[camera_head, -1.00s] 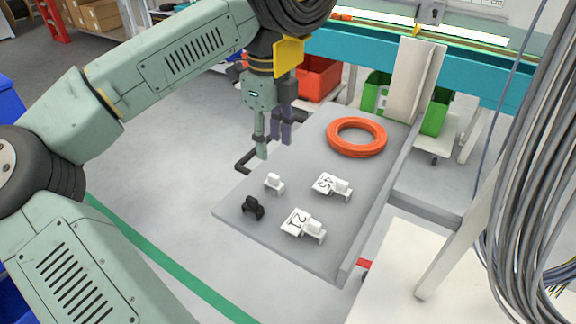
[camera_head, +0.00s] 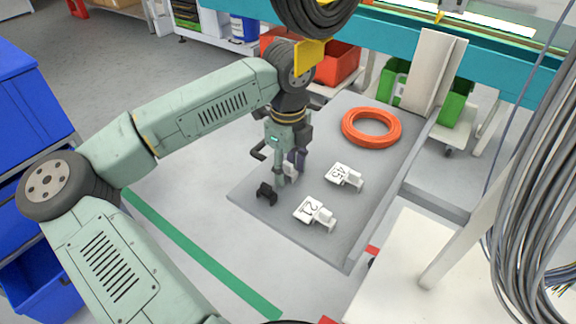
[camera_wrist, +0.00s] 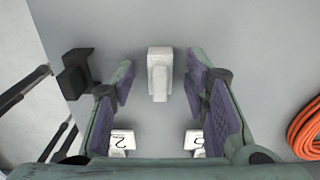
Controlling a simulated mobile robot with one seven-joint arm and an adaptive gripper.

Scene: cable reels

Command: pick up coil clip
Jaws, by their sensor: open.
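My gripper (camera_head: 290,174) is open and points down over the grey tray. A small white clip (camera_wrist: 159,72) stands between its spread fingers in the wrist view, with a gap on each side. In the head view the white clip (camera_head: 290,170) is partly hidden by the fingers. A similar black clip (camera_head: 266,193) stands on the tray to the left of the gripper, and it also shows outside the left finger in the wrist view (camera_wrist: 76,72). Which of the two the task means, I cannot tell.
Two white numbered blocks, 45 (camera_head: 343,176) and 21 (camera_head: 314,213), stand to the right on the tray (camera_head: 340,245). An orange coil (camera_head: 371,128) lies at the tray's far end. Grey cables (camera_head: 535,150) hang at the right.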

